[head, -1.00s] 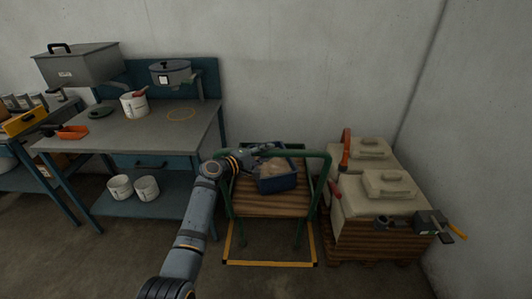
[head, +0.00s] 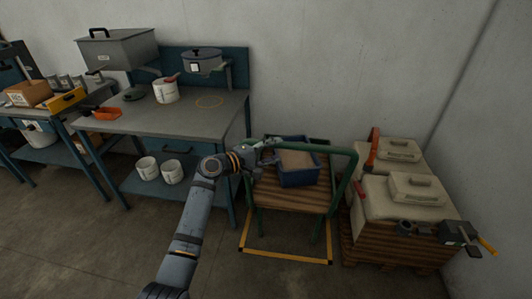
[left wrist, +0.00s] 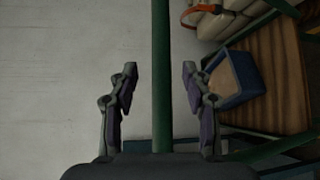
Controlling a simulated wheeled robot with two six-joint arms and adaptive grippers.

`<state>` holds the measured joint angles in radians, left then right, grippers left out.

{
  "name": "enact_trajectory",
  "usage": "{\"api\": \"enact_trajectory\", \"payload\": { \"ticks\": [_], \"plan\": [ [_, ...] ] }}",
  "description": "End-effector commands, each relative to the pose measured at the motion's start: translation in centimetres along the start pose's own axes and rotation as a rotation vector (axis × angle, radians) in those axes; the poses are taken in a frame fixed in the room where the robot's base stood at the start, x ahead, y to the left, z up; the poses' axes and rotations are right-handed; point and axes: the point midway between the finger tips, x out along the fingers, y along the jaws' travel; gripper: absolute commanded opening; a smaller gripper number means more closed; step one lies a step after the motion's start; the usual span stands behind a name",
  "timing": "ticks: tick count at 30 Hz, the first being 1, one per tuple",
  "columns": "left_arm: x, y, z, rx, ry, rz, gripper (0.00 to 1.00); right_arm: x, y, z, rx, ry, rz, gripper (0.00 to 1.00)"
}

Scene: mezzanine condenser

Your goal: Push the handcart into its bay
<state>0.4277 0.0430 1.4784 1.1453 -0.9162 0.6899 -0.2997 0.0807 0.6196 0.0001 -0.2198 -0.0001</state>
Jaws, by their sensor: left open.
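The handcart has a green tube frame and a brown slatted deck (head: 288,198); a blue crate (head: 298,178) with tan contents rides on it. Yellow floor lines (head: 285,257) mark the bay; the cart's legs appear inside or over them. My left gripper (head: 265,156) is at the left end of the cart's handle (head: 320,147), left of the crate. In the left wrist view, the open gripper (left wrist: 160,85) has a green bar (left wrist: 162,60) between its fingers, without visible contact. The crate (left wrist: 235,80) is to the right there. My right gripper is out of view.
A workbench (head: 165,118) with a pot and buckets stands close left of the cart. A pallet (head: 400,248) with pale containers (head: 405,205) stands close on the right. A wall is behind; open floor (head: 80,235) lies front left.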

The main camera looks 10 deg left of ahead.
Motion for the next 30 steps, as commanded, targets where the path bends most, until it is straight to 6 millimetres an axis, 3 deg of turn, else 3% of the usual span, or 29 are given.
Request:
{"api": "enact_trajectory", "payload": {
  "ticks": [3,7,23,26,29,30],
  "plan": [
    [-2.3,-0.1,-0.1,0.002,0.002,-0.001,0.48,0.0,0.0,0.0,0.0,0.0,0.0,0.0],
    [-3.7,0.0,0.0,0.002,0.001,0.0,0.48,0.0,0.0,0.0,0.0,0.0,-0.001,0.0],
    [-4.0,-0.7,-0.2,-0.001,0.009,-0.011,0.48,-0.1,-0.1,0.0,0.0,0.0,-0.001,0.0],
    [-4.0,-4.4,-1.6,0.008,0.062,-0.076,0.48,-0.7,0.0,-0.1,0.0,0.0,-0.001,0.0],
    [-4.9,-11.7,-3.6,0.04,0.15,-0.208,0.48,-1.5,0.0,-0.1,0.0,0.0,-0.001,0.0],
    [-5.6,-15.3,-4.3,0.062,0.184,-0.274,0.48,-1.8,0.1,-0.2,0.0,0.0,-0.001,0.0]
  ]
}}
